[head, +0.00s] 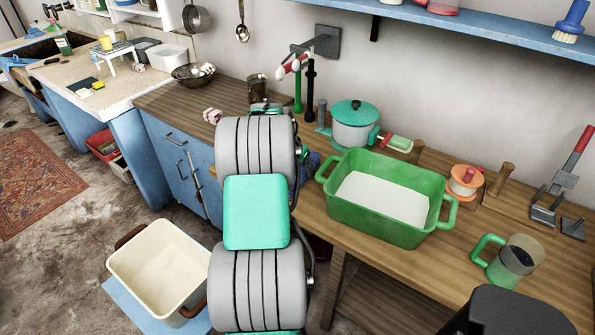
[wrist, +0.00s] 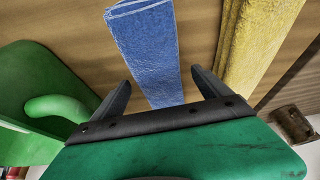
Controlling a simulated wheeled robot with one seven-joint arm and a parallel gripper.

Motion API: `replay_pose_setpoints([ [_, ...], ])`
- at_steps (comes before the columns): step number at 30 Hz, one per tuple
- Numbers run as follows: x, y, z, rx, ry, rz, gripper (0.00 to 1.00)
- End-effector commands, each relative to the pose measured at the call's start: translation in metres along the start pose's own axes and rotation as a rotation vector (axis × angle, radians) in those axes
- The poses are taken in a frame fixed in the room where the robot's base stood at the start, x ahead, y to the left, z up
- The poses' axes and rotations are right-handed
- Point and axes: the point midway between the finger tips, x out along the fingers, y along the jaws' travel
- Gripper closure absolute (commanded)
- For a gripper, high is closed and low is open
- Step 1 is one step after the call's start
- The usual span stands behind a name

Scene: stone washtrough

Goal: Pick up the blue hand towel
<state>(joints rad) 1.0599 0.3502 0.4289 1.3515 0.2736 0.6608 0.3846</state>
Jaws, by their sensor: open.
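The blue hand towel (wrist: 150,50) lies folded in a long strip on the wooden worktop in the wrist view. My gripper (wrist: 160,77) is open, its two dark fingers on either side of the towel's near part as seen in the picture. The towel's near end is hidden behind my gripper's body. I cannot tell how far the fingers are above the worktop. In the head view my arm hides the gripper and most of this spot; only a small dark-blue patch (head: 309,164) shows beside the arm, perhaps the towel.
A yellow towel (wrist: 245,42) lies right of the blue one. The green tub (head: 392,236) stands close by; its handle (wrist: 60,105) is left of my gripper. A lidded pot (head: 354,133) stands behind. A cream bin (head: 160,263) is on the floor.

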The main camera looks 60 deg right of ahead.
Motion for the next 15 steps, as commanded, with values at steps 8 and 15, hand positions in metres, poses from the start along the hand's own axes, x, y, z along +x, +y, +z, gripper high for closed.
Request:
replay_pose_setpoints([
  [8,0.027,0.001,0.000,-0.001,0.000,-0.001,0.13],
  [15,0.026,0.001,0.001,-0.002,0.000,-0.001,0.23],
])
